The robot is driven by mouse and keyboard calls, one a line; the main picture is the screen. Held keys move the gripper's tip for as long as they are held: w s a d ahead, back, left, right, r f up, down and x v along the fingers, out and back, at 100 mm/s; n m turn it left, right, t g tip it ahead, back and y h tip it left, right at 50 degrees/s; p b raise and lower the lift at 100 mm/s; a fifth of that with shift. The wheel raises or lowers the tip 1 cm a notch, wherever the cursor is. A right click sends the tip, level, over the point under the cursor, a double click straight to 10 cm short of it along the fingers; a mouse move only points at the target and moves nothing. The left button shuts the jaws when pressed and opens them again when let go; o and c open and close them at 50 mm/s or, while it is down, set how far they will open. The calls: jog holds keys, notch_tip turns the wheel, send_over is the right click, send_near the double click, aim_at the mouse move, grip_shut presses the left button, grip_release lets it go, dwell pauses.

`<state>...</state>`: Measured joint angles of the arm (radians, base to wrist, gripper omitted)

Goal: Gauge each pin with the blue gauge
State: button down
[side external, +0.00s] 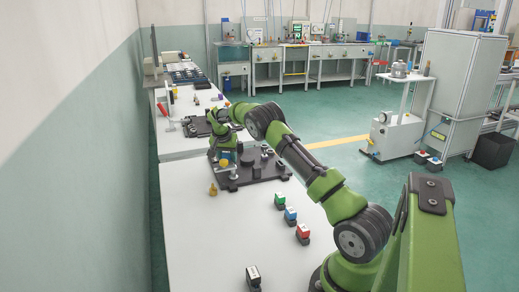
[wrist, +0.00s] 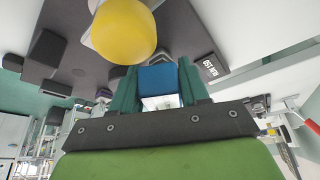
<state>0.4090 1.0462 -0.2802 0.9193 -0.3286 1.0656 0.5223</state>
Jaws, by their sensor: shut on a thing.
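My gripper (wrist: 158,88) is shut on a blue block, which I take to be the blue gauge (wrist: 158,78); its lower part looks white. In the wrist view a large yellow rounded cap (wrist: 123,30) is close by the gauge; whether they touch I cannot tell. In the side view my gripper (side external: 224,160) is low over the black fixture plate (side external: 256,176), and the arm partly hides what is there. A small brass-coloured pin-like piece (side external: 213,189) stands on the table left of the plate.
Blocks with green (side external: 280,201), blue (side external: 290,214) and red (side external: 303,234) parts stand in a row on the white table (side external: 205,240). A black-and-white block (side external: 253,276) is at the front. Another dark fixture (side external: 197,127) lies farther back. The table's front left is clear.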

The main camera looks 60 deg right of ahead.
jog(key=shift+r, duration=0.2)
jog(key=shift+r, duration=2.6)
jog(key=shift+w+a, duration=0.1)
jog(key=w+a+r+n+t+y, duration=0.1)
jog(key=a+r+n, duration=0.2)
jog(key=a+r, duration=0.55)
jog(key=a+r+n+t, duration=0.1)
jog(key=a+r+n, duration=0.1)
jog(key=a+r, duration=0.65)
jog(key=s+a+f+n+y, duration=0.1)
jog(key=s+a+f+n, duration=0.1)
jog(key=s+a+n, duration=0.3)
jog(key=s+a+f+n+t+y, duration=0.1)
jog(key=s+a+n, duration=0.4)
jog(key=a, duration=0.9)
jog(key=shift+s+a+f+y, duration=0.35)
jog(key=shift+s+y, duration=0.35)
jog(key=shift+s, duration=0.45)
